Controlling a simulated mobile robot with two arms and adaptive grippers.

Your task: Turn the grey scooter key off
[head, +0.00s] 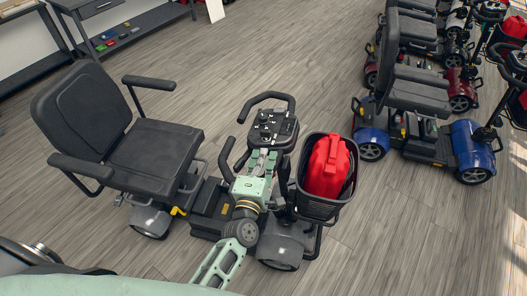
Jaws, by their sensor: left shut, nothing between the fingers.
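The grey scooter (282,246) stands in the middle of the head view, with a black seat (150,152) on the left and a front basket on the right. Its dark control panel (270,126) sits between the looped handlebars. The key is too small to make out on the panel. My left arm comes up from the bottom, and my left gripper (262,158) is at the near edge of the panel, in front of the tiller. Its fingers are shut and hold nothing. Whether they touch the panel cannot be told. My right gripper is not in view.
A red can (327,167) sits in the scooter's black basket (318,206). A blue scooter (470,146) and a dark red one (459,84) stand in a row at the right. A dark workbench (128,32) is at the upper left. Grey plank floor lies open between.

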